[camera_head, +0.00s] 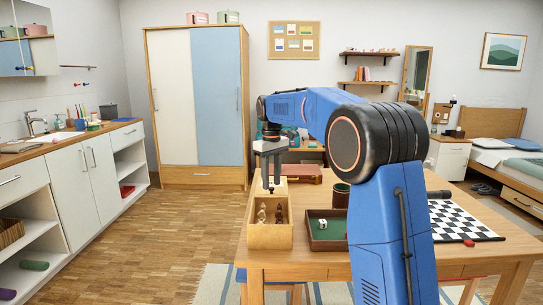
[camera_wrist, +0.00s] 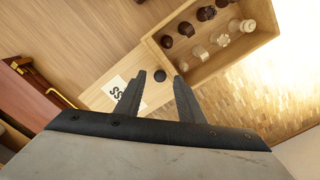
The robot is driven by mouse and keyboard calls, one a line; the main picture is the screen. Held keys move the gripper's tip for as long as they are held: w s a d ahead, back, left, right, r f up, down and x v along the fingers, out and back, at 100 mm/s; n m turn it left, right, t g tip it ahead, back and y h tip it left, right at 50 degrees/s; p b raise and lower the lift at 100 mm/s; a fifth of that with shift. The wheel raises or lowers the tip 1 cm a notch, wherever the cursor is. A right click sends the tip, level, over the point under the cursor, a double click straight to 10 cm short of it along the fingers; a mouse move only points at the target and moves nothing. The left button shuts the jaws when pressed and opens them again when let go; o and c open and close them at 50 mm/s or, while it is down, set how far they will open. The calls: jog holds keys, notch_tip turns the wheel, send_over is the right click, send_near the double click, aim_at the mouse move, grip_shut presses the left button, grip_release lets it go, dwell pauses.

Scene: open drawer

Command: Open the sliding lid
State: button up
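The wooden box (camera_head: 270,238) stands at the left front of the table, its near part uncovered, with dark and pale chess pieces inside. The box wall (camera_wrist: 240,48) shows at upper right in the wrist view. The pale sliding lid (camera_wrist: 100,98) lies to the left of the opening, bearing a white label and a round dark knob (camera_wrist: 160,75). The lid appears slid back. My gripper (camera_wrist: 160,80) is open, its two fingers apart on either side of the knob in the picture. I cannot tell whether they touch it. In the head view my gripper (camera_head: 270,187) hangs over the box's far part.
A green-lined tray (camera_head: 327,231) with dice sits right of the box, with a dark cup (camera_head: 341,195) behind it. A chessboard (camera_head: 455,222) lies further right. A reddish-brown case (camera_head: 294,174) lies at the back of the table (camera_head: 300,262).

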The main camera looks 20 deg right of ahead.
notch_tip(320, 180, up, 16)
dwell(0.5)
jog(key=shift+s, duration=0.15)
jog(key=s+d+f+m+t, duration=0.1)
jog(key=s+f, duration=0.2)
jog(key=s, duration=0.9)
jog(key=s+d+f+m+t, duration=0.1)
jog(key=s+f+m, duration=0.15)
jog(key=s, duration=0.95)
jog(key=s+f+m+t, duration=0.2)
jog(key=s+f, duration=2)
jog(key=s, duration=0.1)
jog(key=shift+d+f+t, duration=0.2)
jog(key=shift+f+t, duration=0.1)
jog(key=shift+t, duration=0.1)
